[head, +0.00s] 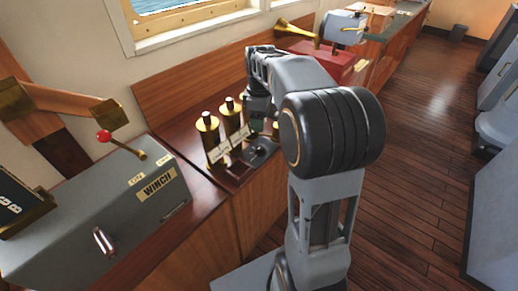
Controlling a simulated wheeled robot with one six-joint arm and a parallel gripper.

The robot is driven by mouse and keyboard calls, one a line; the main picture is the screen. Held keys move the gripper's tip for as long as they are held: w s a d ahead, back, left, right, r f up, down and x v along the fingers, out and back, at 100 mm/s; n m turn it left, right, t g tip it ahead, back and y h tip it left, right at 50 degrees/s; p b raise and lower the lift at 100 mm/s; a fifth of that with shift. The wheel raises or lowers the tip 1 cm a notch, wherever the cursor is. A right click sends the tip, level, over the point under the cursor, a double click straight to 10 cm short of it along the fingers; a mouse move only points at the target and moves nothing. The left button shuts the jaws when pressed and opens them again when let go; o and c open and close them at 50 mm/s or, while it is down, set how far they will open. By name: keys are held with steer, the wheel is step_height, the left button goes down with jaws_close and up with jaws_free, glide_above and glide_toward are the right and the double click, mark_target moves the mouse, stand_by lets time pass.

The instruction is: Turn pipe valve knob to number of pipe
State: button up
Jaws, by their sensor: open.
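My gripper (262,124) hangs over the counter beside the pipes, above and behind the knob. It is open and seems empty. My arm hides part of the pipe row.
A grey winch box (150,185) with a red-knobbed lever (104,136) and a metal handle (104,241) stands at the left. A red box (328,62) is on the counter behind my arm. The wooden floor (415,170) to the right is clear.

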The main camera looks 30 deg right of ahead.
mark_target(260, 147)
step_height(260, 147, down, 12)
steer(key=shift+s+a+r+b, duration=0.1)
steer(key=shift+r+b, duration=0.15)
steer(key=shift+b, duration=0.55)
steer(key=shift+c, duration=0.2)
